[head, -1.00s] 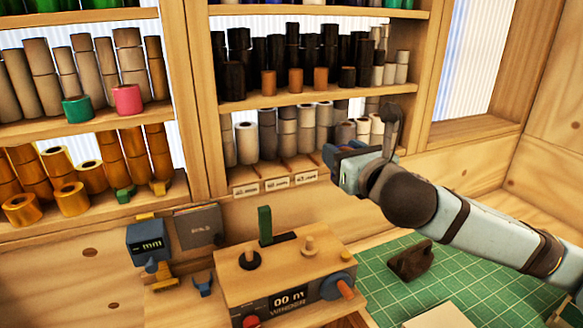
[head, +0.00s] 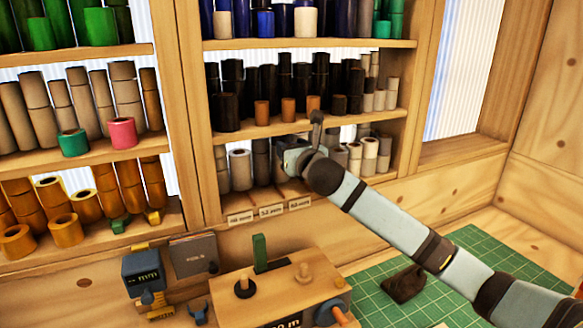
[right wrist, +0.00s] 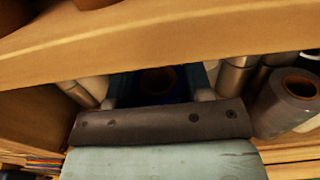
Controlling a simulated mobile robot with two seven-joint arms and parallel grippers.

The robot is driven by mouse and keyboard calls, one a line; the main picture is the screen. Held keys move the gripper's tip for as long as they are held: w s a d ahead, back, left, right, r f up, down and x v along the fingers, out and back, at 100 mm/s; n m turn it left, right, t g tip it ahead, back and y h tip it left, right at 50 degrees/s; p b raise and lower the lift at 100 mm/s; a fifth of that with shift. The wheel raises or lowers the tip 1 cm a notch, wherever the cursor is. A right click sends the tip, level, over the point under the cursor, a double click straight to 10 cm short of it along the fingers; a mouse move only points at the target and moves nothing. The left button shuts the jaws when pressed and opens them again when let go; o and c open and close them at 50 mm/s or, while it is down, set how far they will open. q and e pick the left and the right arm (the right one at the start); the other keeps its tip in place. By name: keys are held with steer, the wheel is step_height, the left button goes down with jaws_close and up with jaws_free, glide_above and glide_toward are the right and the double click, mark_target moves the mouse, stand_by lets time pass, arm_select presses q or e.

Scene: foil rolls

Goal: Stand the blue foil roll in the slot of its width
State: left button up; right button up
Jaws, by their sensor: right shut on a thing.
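My right gripper (head: 294,160) reaches into the lower shelf bay of the right-hand rack, just above the front edge with the size labels. It is shut on the blue foil roll (right wrist: 190,84), which shows dark blue around a brown core in the right wrist view, under the shelf board. In the head view the roll is mostly hidden by the gripper and wrist. Three paper labels (head: 270,212) mark the slots on the shelf front; their numbers are hard to read. The slot floor beneath the gripper is partly hidden. My left gripper is not in view.
Grey and silver rolls (head: 240,170) stand left of the gripper, and pale rolls (head: 369,157) to its right. The shelf board above (right wrist: 190,40) is close over the gripper. The wooden winder (head: 270,290) and green mat (head: 480,250) lie below.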

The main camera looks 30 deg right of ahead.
step_height(320, 180, down, 5)
steer(key=shift+s+f, duration=0.1)
steer(key=shift+f, duration=0.05)
steer(key=shift+f+p, duration=0.2)
steer(key=shift+p, duration=0.25)
steer(key=shift+f, duration=0.15)
steer(key=shift+f, duration=0.15)
steer(key=o, duration=1)
